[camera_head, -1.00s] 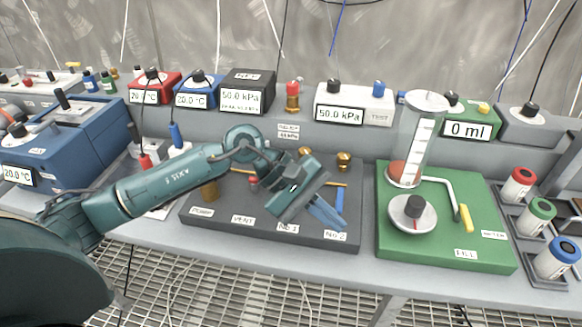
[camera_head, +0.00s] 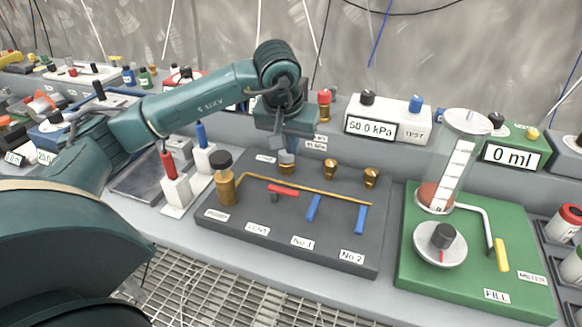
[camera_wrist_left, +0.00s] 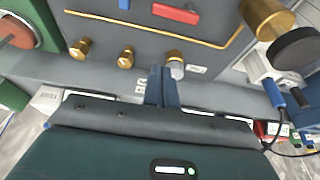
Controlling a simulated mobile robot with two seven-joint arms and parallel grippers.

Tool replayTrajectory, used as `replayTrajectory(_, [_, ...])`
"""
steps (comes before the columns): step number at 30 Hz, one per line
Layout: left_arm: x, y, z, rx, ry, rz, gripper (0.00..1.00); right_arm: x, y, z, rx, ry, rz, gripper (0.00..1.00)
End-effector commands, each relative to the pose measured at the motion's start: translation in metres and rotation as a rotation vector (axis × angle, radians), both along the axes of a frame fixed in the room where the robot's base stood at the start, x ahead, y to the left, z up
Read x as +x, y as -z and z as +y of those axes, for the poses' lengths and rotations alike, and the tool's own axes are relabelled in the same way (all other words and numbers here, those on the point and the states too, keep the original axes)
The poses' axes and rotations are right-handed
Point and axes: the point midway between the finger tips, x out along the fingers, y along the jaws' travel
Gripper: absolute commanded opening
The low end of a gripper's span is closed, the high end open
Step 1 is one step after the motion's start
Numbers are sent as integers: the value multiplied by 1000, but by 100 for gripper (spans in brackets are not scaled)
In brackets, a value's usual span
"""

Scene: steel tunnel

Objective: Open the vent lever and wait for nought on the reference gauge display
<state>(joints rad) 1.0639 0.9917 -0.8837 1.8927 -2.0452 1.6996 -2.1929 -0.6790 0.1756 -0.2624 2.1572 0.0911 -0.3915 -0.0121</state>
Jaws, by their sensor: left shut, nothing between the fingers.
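The red vent lever (camera_head: 283,190) sits on the dark manifold panel (camera_head: 330,252) above the VENT label and lies roughly along the brass pipe. The wrist view also shows the red lever (camera_wrist_left: 176,13). My left gripper (camera_head: 287,158) is shut and empty, pointing down behind the pipe, apart from the lever. Its fingers (camera_wrist_left: 161,87) appear beside a brass-and-grey fitting (camera_wrist_left: 175,64); I cannot tell whether they touch. The black reference gauge is mostly hidden behind my left arm, and its reading cannot be made out. The white TEST gauge (camera_head: 388,118) reads 50.0 kPa. My right gripper is not in view.
Two blue levers, No 1 (camera_head: 313,208) and No 2 (camera_head: 360,220), stand across the pipe's line. A brass cylinder with a black cap (camera_head: 226,180) is at the panel's left. The green fill board (camera_head: 470,285) with a glass cylinder stands at the right.

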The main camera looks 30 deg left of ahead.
Motion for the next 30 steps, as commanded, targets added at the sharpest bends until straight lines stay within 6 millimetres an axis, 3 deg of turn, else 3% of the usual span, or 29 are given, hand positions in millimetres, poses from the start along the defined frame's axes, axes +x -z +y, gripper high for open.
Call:
replayTrajectory(15, [30, 94, 7, -1, 0, 6, 0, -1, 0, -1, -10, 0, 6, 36])
replayTrajectory(21, [2, 90, 1, 0, 3, 3, 0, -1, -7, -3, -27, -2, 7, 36])
replayTrajectory(30, [-9, 91, -2, -1, 0, 1, 0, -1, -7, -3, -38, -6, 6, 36])
